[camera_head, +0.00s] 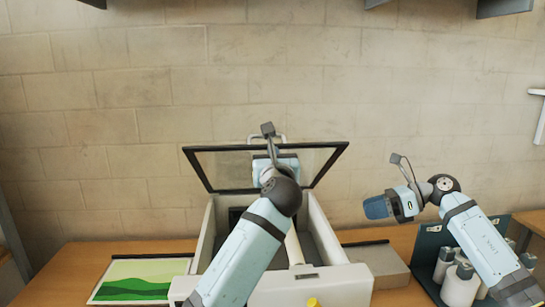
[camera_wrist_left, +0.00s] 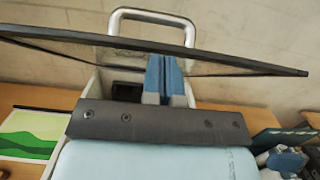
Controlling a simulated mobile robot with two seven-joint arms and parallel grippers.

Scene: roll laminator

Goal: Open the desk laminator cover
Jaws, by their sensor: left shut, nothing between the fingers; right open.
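The laminator (camera_head: 335,286) stands on the desk with a pale body. Its cover (camera_head: 225,170), a clear panel in a dark frame, is raised and tilted up at the back. In the left wrist view the cover (camera_wrist_left: 240,68) shows nearly edge-on, with its metal handle (camera_wrist_left: 150,16) beyond. My left gripper (camera_wrist_left: 165,62) is shut and empty, its blue fingers at the cover's near side; I cannot tell whether they touch it. In the head view my left arm hides these fingers. My right gripper (camera_head: 376,207) is open and empty, right of the laminator and apart from it.
A green landscape print (camera_head: 135,280) lies left of the laminator. A grey box (camera_head: 378,262) sits to its right. A dark blue holder (camera_head: 428,245) with several white rolls (camera_head: 460,283) stands at the right, below my right arm. A block wall (camera_head: 90,120) closes the back.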

